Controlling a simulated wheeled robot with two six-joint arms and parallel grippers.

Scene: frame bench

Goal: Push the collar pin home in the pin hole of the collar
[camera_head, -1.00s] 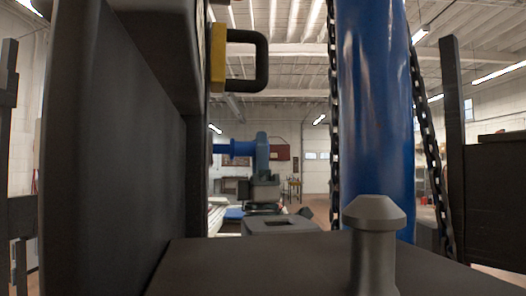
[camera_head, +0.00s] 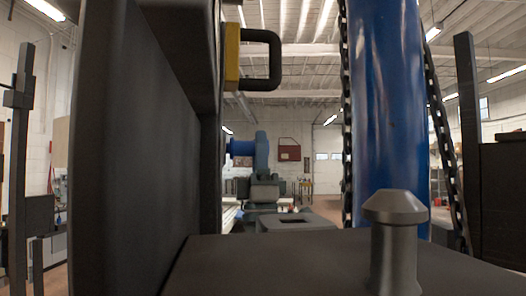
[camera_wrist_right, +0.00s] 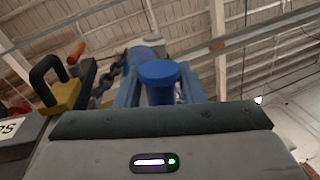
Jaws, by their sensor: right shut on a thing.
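My right gripper (camera_head: 261,150) is small and far off in the head view, between the dark panel and the blue column. It is shut on a blue pin, which I take to be the collar pin (camera_head: 240,147); it lies roughly level and points left. The pin's round blue head (camera_wrist_right: 158,72) also shows in the right wrist view between blue fingers, above my grey gripper body. I cannot make out the collar or its pin hole, nor whether the pin touches anything. My left gripper is not in view.
A dark upright panel (camera_head: 135,150) fills the left, with a black handle on a yellow block (camera_head: 232,57) beyond it. A blue column (camera_head: 387,110) with chains stands right of centre. A grey mushroom-shaped knob (camera_head: 394,240) stands on a dark top (camera_head: 260,268) in front.

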